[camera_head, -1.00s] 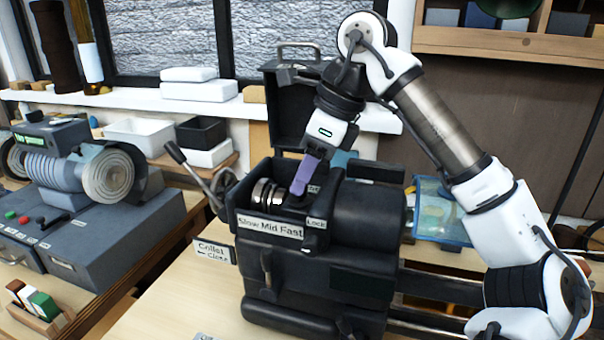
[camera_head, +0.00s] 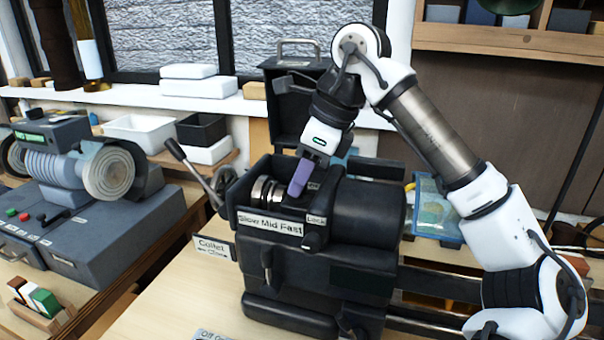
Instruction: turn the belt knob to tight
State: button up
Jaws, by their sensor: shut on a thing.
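The black lathe headstock (camera_head: 368,215) stands on the bench with its top cover open. Stepped metal pulleys (camera_head: 266,190) show in the opening. A plate reading "Slow Mid Fast" (camera_head: 268,224) is on its front rim, with a "Lock" label (camera_head: 316,219) at its right. A small dark knob (camera_head: 313,241) sits below that label. My gripper (camera_head: 296,192), with purple fingers, points down into the opening, right of the pulleys. It is shut on a part hidden at its fingertips. I cannot tell from the picture whether that part is the belt knob.
A lever with a dark grip (camera_head: 173,150) stands at the headstock's left, above a "Collet Close" label (camera_head: 213,247). The raised black cover (camera_head: 290,100) is behind my gripper. A grey buffing machine (camera_head: 70,165) is at the left. Bare bench top lies left of the headstock.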

jog(key=shift+m, duration=0.3)
jog(key=m+t+b, duration=0.1)
jog(key=m, duration=0.1)
jog(key=m+h+b, duration=0.1)
jog(key=m+b, duration=0.1)
jog(key=shift+s+f+t+b, duration=0.15)
jog(key=shift+t+b, duration=0.15)
jog(key=shift+t, duration=0.1)
jog(key=m+b, duration=0.1)
jog(key=m, duration=0.2)
jog(key=m+t+h+b, duration=0.1)
jog(key=m, duration=0.1)
jog(key=shift+s+a+m+h, duration=0.1)
jog(key=shift+a+m+h, duration=0.05)
jog(key=shift+m+h, duration=0.2)
jog(key=shift+b, duration=0.3)
jog(key=o, duration=1)
jog(key=shift+r, duration=0.2)
